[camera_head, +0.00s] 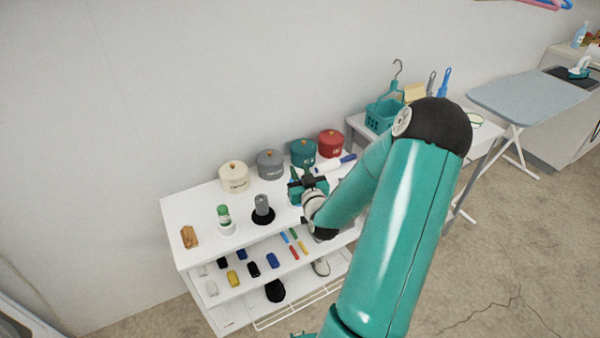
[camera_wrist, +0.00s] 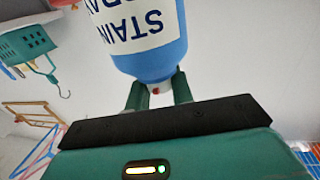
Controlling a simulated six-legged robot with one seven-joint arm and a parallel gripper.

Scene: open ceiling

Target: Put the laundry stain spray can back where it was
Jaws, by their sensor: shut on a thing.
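The laundry stain spray can (camera_wrist: 140,30) is blue with a white label whose letters show upside down in the wrist view. Its narrow end with a small red spot is between the two green fingers of my gripper (camera_wrist: 158,93), which is shut on it. The rest of the can points away from the fingers and runs out of the picture. In the head view the can (camera_head: 334,164) shows as a tilted white and blue cylinder at the shelf's back right, beyond my gripper (camera_head: 308,180). My arm hides part of the area there.
The white shelf (camera_head: 180,208) carries a cream canister (camera_head: 234,177), a grey canister (camera_head: 270,164), a teal canister (camera_head: 303,152) and a red canister (camera_head: 331,143) along the wall.

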